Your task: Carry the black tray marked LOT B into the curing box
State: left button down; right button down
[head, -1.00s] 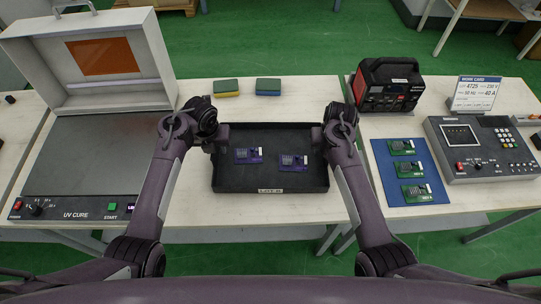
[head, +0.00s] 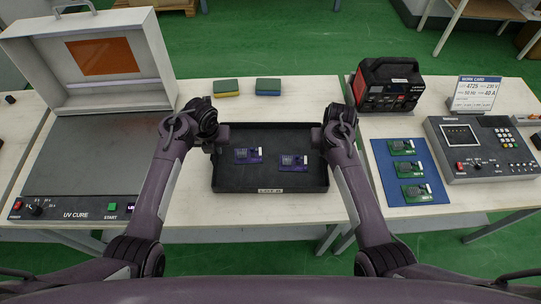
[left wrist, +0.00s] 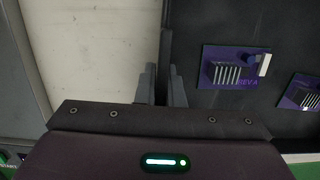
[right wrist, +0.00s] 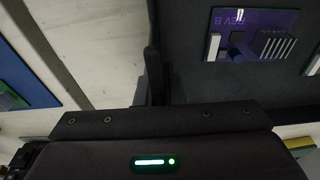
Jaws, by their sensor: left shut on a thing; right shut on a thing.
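The black tray marked LOT B (head: 270,182) lies in the middle of the table, level, with two purple circuit boards (head: 248,156) in it. My left gripper (head: 220,138) is shut on the tray's left wall, and the left wrist view shows its fingers (left wrist: 160,88) on either side of that wall. My right gripper (head: 322,138) is shut on the tray's right wall; its fingers also show in the right wrist view (right wrist: 152,80). The curing box (head: 85,155) stands at the left with its lid (head: 92,62) raised. Whether the tray touches the table is hard to tell.
Two sponges (head: 227,88) lie behind the tray. At the right are a blue mat (head: 385,168) with green boards, a red and black power unit (head: 385,88), a work card (head: 474,92) and a grey console (head: 482,150). Bare table lies between the tray and the curing box.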

pick_arm(q)
jog(key=shift+r, duration=0.1)
pick_arm(e)
jog(key=shift+r, duration=0.1)
